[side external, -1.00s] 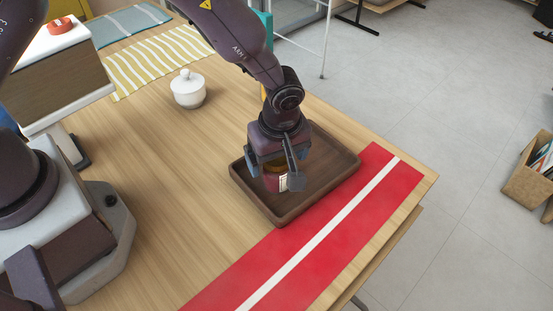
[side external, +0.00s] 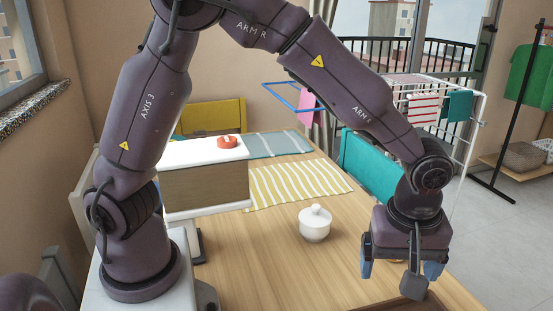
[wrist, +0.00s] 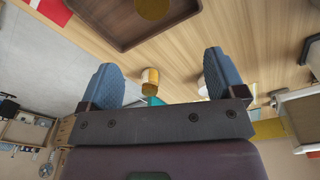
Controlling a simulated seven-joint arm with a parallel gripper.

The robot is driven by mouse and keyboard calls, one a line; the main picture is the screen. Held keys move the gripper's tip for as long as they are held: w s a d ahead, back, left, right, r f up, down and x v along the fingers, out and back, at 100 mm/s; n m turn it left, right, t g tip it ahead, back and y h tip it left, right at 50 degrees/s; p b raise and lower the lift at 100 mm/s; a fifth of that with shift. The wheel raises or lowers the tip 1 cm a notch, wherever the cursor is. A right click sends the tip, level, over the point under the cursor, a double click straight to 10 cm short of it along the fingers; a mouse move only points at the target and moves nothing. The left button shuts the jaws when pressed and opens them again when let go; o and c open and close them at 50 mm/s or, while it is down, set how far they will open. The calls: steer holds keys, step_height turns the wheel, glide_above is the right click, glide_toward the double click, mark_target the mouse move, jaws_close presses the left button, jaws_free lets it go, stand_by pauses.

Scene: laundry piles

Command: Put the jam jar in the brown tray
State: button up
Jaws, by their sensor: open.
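The brown tray (wrist: 118,40) shows at the top of the wrist view, cut off by the frame. A round gold-brown top, which looks like the jam jar's lid (wrist: 152,8), lies within the tray's outline at the top edge. The jar's body is hidden there. In the side view only a sliver of the tray (side external: 432,303) shows at the bottom edge, and the jar cannot be made out. My gripper (side external: 402,270) is above the tray area with its blue fingers apart. In the wrist view my gripper (wrist: 161,80) is open, with nothing held between the fingers.
A white lidded pot (side external: 315,224) stands left of my gripper. A yellow-topped cylinder (wrist: 150,78) shows beyond the fingers. A striped cloth (side external: 298,184) and a box with a white top (side external: 205,175) are farther back. Bare wood lies around the pot.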

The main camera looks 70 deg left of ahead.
steer(key=s+a+r+m+t+h, duration=0.1)
steer(key=s+a+r+m, duration=0.2)
steer(key=a+r, duration=0.25)
steer(key=s+a+r+m+t, duration=0.1)
steer(key=s+a+r+m, duration=0.25)
steer(key=r, duration=0.25)
steer(key=s+a+r+m+t, duration=0.2)
steer(key=s+a+m, duration=0.4)
steer(key=s, duration=0.4)
steer(key=shift+s+a+r+t, duration=0.15)
steer(key=shift+a+r+t, duration=0.2)
steer(key=shift+r, duration=0.25)
